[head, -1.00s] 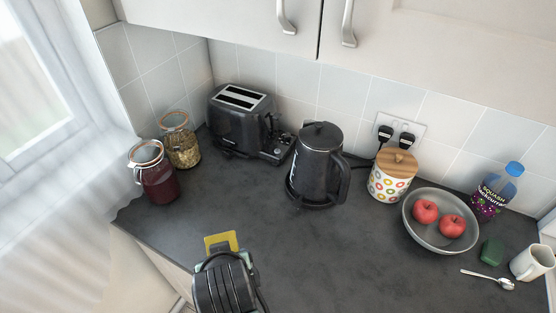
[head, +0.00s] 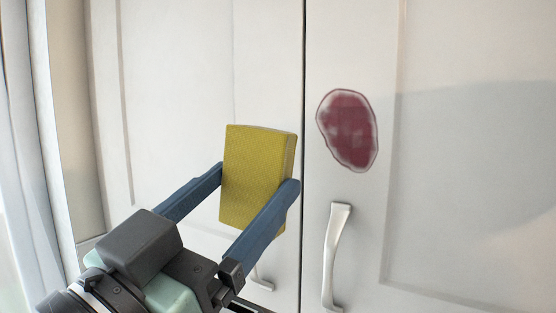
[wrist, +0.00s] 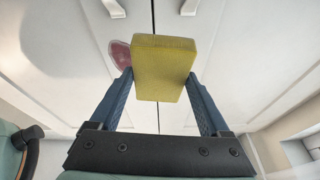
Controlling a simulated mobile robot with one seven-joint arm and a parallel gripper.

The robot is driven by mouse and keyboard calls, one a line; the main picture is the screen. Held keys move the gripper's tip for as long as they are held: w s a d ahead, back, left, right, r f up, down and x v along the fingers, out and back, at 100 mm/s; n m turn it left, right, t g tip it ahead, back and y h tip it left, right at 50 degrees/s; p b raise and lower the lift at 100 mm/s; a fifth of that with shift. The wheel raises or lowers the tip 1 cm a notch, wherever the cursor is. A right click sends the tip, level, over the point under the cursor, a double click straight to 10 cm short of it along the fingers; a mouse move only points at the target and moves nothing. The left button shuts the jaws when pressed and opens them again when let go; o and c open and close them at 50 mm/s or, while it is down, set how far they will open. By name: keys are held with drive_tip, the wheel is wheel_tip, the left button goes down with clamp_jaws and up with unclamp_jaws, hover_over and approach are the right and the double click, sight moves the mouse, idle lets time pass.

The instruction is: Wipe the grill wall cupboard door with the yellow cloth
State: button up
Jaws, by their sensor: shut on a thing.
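The yellow cloth (head: 256,172) is a thick, block-shaped pad held upright between the two blue fingers of my gripper (head: 250,190). The pad also shows in the wrist view (wrist: 163,66), with my gripper (wrist: 160,88) shut on its sides. In the head view, the right cupboard door (head: 440,120) carries a dark red stain (head: 349,130) with a pale rim, above its handle. The cloth is to the left of the stain, in front of the left door (head: 170,80). In the wrist view the stain (wrist: 121,54) is partly hidden by the pad. Whether the cloth touches a door cannot be told.
The right door's handle (head: 335,255) sticks out below the stain. The left door's handle (head: 262,277) is partly hidden behind my gripper. A pale curtain (head: 18,150) hangs at the far left. The right door's surface around the stain is clear.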

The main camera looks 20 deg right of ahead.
sight(271, 144)
drive_tip(key=shift+m+g+h, duration=0.3)
drive_tip(key=shift+m+h, duration=0.1)
drive_tip(key=shift+h, duration=0.2)
drive_tip(key=r, duration=0.1)
drive_tip(key=s+r, duration=0.1)
drive_tip(key=s+d+r, duration=0.1)
drive_tip(key=shift+r, duration=0.25)
drive_tip(key=shift+w+d+p, duration=0.45)
drive_tip(key=shift+w+d, duration=0.45)
drive_tip(key=shift+d, duration=0.25)
drive_tip(key=shift+w+d+p, duration=0.4)
drive_tip(key=shift+w+d, duration=0.5)
drive_tip(key=shift+d, duration=0.2)
drive_tip(key=shift+w+d, duration=0.6)
drive_tip(key=shift+d, duration=0.1)
drive_tip(key=shift+s, duration=0.1)
